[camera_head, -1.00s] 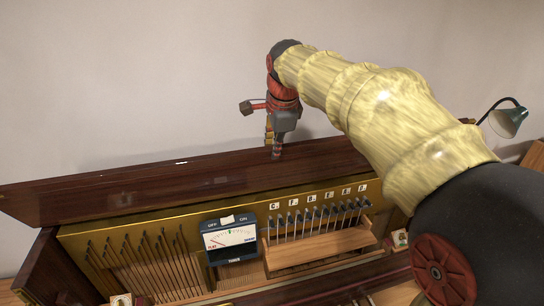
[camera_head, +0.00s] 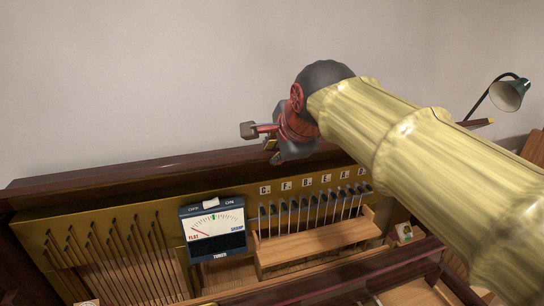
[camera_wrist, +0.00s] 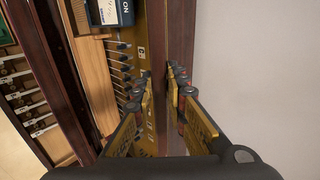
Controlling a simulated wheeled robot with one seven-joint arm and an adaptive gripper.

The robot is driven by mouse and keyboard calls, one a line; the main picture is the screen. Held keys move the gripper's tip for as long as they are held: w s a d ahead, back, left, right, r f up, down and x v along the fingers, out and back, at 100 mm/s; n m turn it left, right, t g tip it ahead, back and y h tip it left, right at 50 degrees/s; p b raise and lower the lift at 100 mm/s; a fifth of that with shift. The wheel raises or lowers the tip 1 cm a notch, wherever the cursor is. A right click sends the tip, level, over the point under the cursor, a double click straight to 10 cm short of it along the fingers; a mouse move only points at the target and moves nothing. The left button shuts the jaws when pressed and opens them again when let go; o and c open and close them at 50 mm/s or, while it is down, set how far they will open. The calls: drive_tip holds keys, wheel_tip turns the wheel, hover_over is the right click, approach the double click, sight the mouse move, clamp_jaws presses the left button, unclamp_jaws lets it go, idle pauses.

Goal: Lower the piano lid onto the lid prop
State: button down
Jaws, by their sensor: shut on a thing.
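The dark brown piano lid (camera_head: 130,172) runs along the back of the open piano and shows as a narrow strip. My gripper (camera_head: 276,152) is at the lid's edge, right of its middle, partly hidden by its own wrist. In the wrist view, the fingers (camera_wrist: 160,95) sit on either side of the lid's long brown edge (camera_wrist: 182,40), shut on it.
A tuning meter (camera_head: 213,228) stands against the gold plate inside the piano, left of a row of labelled pins (camera_head: 315,205) and a wooden rail (camera_head: 318,243). My arm covers the right side. The wall behind is bare.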

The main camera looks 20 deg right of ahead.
drive_tip(key=shift+s+f+b, duration=0.45)
drive_tip(key=shift+f+b, duration=0.15)
drive_tip(key=shift+f, duration=0.15)
drive_tip(key=shift+s+f+b, duration=0.45)
drive_tip(key=shift+f+b, duration=0.15)
drive_tip(key=shift+f, duration=0.15)
drive_tip(key=shift+s+f+b, duration=0.45)
drive_tip(key=shift+f+b, duration=0.15)
drive_tip(key=shift+f, duration=0.3)
drive_tip(key=c, duration=1.8)
unclamp_jaws()
drive_tip(key=shift+s+r, duration=0.1)
drive_tip(key=shift+r, duration=0.1)
drive_tip(key=v, duration=1.2)
